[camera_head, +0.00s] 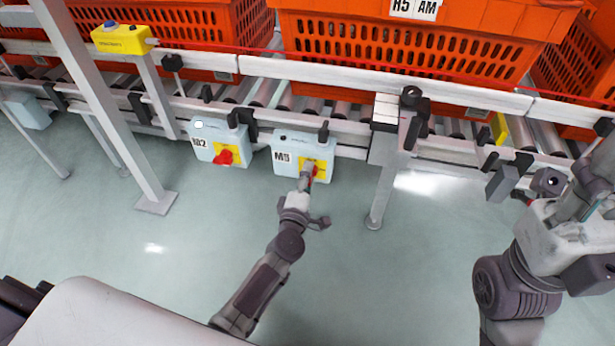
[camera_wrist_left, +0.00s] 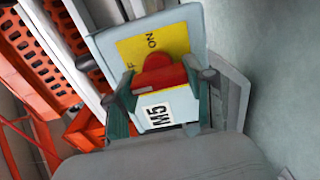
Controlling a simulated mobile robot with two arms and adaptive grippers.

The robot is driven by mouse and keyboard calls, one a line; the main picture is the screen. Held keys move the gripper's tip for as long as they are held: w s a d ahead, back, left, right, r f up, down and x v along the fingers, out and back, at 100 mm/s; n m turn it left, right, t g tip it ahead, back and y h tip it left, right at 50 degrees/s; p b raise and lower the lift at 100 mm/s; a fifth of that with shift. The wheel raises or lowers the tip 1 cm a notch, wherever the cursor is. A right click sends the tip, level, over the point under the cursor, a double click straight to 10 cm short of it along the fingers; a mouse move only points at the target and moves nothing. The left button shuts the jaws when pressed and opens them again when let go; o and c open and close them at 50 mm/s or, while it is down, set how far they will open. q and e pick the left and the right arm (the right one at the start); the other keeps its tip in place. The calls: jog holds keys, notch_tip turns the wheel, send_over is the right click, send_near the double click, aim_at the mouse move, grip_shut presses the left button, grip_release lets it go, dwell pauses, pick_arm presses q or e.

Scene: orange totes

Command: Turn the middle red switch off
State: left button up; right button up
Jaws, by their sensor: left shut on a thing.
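A pale blue switch box (camera_head: 289,160) with a label that reads like M5 hangs on the conveyor's side rail. Its red switch (camera_wrist_left: 160,75) sits on a yellow plate marked ON, with the other word partly hidden. My left gripper (camera_head: 306,176) is at this box, its fingers on either side of the red switch, shut on it. In the head view the gripper hides most of that switch. To the left, box M2 (camera_head: 206,141) has a red switch (camera_head: 223,157) in plain view. My right gripper's fingers cannot be made out clearly; its arm is at the right edge.
Orange crates (camera_head: 400,50) stand on the roller conveyor behind the boxes. A yellow box with a blue button (camera_head: 121,40) is at the upper left. A conveyor leg (camera_head: 381,195) stands right of my left gripper. The green-grey floor in front is clear.

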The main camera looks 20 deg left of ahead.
pick_arm(q)
jog(key=shift+f, duration=0.1)
jog(key=o, duration=1.2)
jog(key=shift+c, duration=0.2)
jog(key=s, duration=1.2)
jog(key=shift+d, duration=0.4)
